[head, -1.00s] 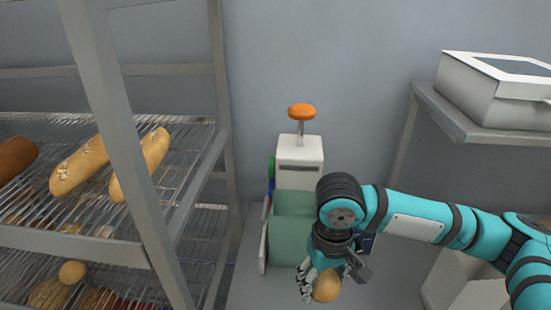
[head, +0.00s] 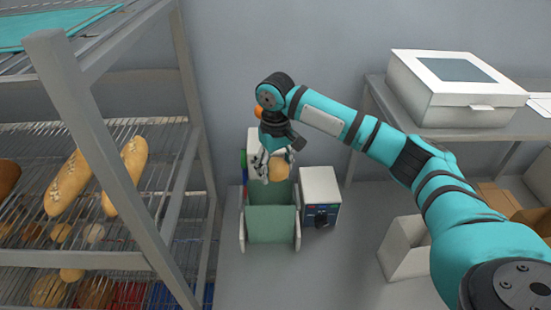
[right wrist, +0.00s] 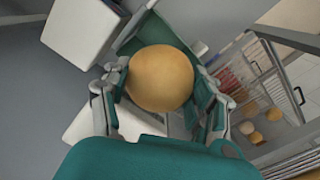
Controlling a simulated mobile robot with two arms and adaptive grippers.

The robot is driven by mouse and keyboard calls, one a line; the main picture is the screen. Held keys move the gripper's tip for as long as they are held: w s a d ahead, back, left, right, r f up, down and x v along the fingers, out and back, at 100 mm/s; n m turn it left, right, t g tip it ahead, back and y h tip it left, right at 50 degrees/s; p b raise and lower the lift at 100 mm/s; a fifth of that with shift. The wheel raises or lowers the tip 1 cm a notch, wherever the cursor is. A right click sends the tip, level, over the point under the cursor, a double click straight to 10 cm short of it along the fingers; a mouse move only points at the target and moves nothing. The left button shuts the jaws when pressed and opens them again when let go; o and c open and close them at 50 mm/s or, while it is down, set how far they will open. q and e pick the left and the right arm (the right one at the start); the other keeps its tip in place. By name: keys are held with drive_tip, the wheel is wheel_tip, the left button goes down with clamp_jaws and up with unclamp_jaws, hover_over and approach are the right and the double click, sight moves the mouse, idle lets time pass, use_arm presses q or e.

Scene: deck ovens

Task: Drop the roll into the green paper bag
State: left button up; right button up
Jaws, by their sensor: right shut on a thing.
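The roll (head: 279,171) is round and golden brown. My right gripper (head: 270,170) is shut on it and holds it at the mouth of the green paper bag (head: 271,224). The bag stands upright between two pale side plates, and its front panel faces me. In the right wrist view the roll (right wrist: 160,78) sits between the fingers (right wrist: 160,92), with green bag walls (right wrist: 158,20) showing behind it. The bag's inside is mostly hidden by the roll and gripper. My left gripper is not in view.
A white box-shaped device (head: 320,190) with a dark control panel stands right of the bag. A wire bread rack (head: 120,210) with loaves and rolls is at left. A white box (head: 455,90) rests on a shelf at right. An open pale carton (head: 405,248) stands at lower right.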

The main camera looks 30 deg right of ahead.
sight(276, 177)
drive_tip(key=shift+f, duration=1.9)
drive_tip(key=o, duration=1.1)
wheel_tip(276, 177, up, 12)
drive_tip(key=shift+r, duration=0.1)
